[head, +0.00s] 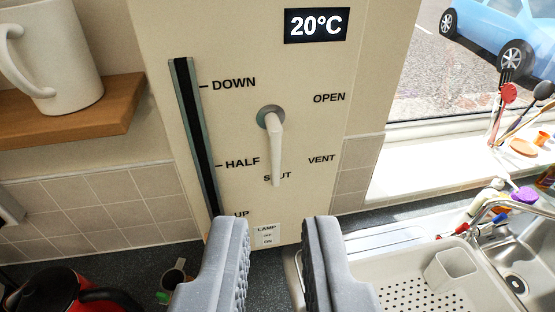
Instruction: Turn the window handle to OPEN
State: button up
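The white window handle (275,150) is on a cream panel (230,120) in the middle of the head view. Its round grey pivot is at the top and its lever hangs down, the tip at the SHUT label. The VENT label (322,159) is to the lower right and the OPEN label (329,98) to the upper right of the pivot. My gripper (275,225) is at the bottom of the view, below the handle in the picture. Its two grey ridged fingers are apart with nothing between them. The handle is fully visible and the fingers appear clear of it.
A vertical slider track (193,135) marked DOWN, HALF and UP is left of the handle. A lamp switch (267,236) sits low on the panel. A shelf (80,124) with a white mug (50,55) is left. A sink (525,255) and drainer (425,285) are lower right.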

jog(key=shift+o, duration=1.4)
jog(key=w+f+t+p, duration=0.1)
jog(key=w+f, duration=1.1)
jog(key=shift+w+p, duration=0.2)
jog(key=shift+p, duration=0.2)
jog(key=t+p, duration=0.1)
jog(key=t, duration=0.1)
send_near(276, 174)
jog(key=shift+w+r+p, duration=0.15)
jog(key=shift+w+p, duration=0.75)
jog(key=shift+w, duration=4.45)
grip_shut()
